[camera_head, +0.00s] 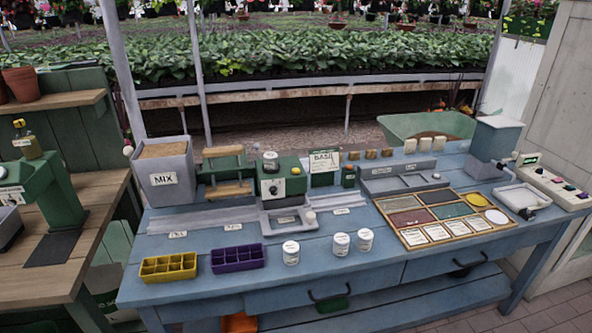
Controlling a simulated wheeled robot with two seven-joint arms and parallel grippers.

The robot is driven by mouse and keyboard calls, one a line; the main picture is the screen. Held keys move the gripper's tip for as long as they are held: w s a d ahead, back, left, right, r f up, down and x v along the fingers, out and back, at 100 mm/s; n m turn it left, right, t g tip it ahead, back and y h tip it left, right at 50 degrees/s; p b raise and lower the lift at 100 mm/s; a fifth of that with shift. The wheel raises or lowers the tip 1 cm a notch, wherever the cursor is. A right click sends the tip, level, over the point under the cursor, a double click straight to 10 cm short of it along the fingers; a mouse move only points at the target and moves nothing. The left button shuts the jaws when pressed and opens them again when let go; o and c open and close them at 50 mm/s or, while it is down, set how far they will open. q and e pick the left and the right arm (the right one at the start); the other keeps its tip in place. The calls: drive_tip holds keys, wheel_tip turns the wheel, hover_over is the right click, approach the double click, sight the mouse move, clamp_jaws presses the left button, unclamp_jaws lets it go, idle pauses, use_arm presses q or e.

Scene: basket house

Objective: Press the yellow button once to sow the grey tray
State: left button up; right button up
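A cream control box (550,182) with several small coloured buttons stands at the right end of the blue table. The buttons are too small for me to tell surely which is yellow. A small yellow piece (19,123) tops the green machine at far left; I cannot tell if it is a button. A light grey tray (522,197) lies in front of the grey hopper machine at right. Another grey tray-like base (289,220) sits under the green machine in the middle. Neither gripper is in view.
The blue table (400,262) also holds a yellow seed tray (168,267), a purple seed tray (237,257), white jars (341,243), a grey MIX bin (164,170) and a wooden case of coloured compartments (444,215). A wooden bench (90,215) stands at left. The front edge is mostly clear.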

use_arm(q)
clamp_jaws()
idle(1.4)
